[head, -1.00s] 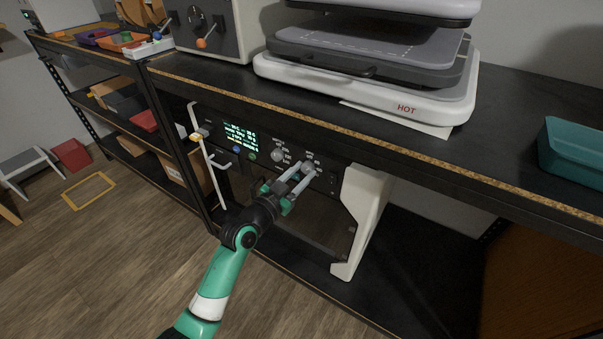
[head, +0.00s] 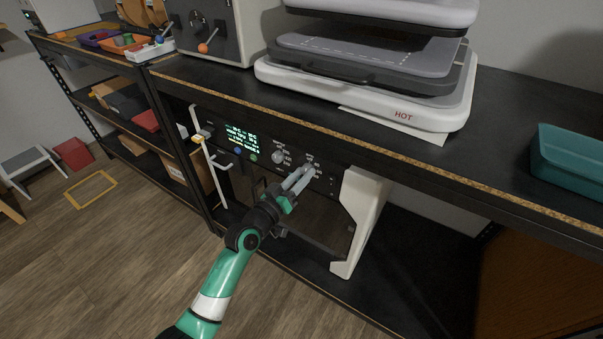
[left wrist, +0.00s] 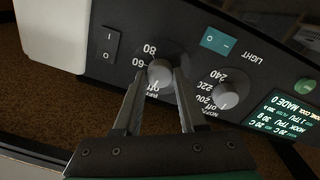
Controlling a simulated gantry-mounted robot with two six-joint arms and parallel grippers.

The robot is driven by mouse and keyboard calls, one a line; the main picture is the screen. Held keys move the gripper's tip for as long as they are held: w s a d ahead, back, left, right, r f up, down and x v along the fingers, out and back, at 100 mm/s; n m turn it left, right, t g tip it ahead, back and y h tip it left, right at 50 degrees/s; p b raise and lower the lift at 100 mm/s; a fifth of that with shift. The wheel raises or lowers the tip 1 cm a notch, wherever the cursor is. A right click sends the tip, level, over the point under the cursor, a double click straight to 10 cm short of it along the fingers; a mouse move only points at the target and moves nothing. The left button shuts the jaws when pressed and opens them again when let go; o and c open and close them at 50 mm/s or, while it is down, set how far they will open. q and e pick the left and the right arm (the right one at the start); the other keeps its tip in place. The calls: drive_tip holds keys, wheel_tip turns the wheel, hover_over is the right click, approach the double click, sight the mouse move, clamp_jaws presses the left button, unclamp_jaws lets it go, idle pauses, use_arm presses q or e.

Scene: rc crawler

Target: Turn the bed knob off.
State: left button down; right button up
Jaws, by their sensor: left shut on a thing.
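My left gripper (head: 303,175) reaches up to the control panel of a white and black printer (head: 362,210) under the bench. Its two grey fingers are shut on the bed knob (left wrist: 160,72), a round grey knob with 60 and 80 marked beside it, upside down in the left wrist view. One finger is on each side of the knob. In the head view the fingers mostly hide this knob. The nozzle knob (left wrist: 226,94), with 220 and 240 marks, is beside it and untouched; it also shows in the head view (head: 278,157). My right gripper is not in view.
A rocker switch (left wrist: 112,43) and a teal light switch (left wrist: 217,41) flank the knobs. The lit screen (head: 241,138) is left of them in the head view. The bench edge (head: 330,139) overhangs the panel. A heat press (head: 365,95) marked HOT stands above.

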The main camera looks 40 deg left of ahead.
use_arm(q)
drive_tip(key=shift+n, duration=0.9)
drive_tip(key=shift+f, duration=0.1)
drive_tip(key=shift+c, duration=2.3)
unclamp_jaws()
drive_tip(key=shift+s, duration=0.1)
drive_tip(key=shift+s+d+p, duration=0.1)
drive_tip(key=shift+s+p, duration=0.25)
drive_tip(key=shift+p, duration=0.1)
drive_tip(key=s+d+p, duration=0.1)
drive_tip(key=s, duration=0.9)
drive_tip(key=shift+s+d+f+p, duration=0.15)
drive_tip(key=shift+s+d+p, duration=0.15)
drive_tip(key=shift+d, duration=0.05)
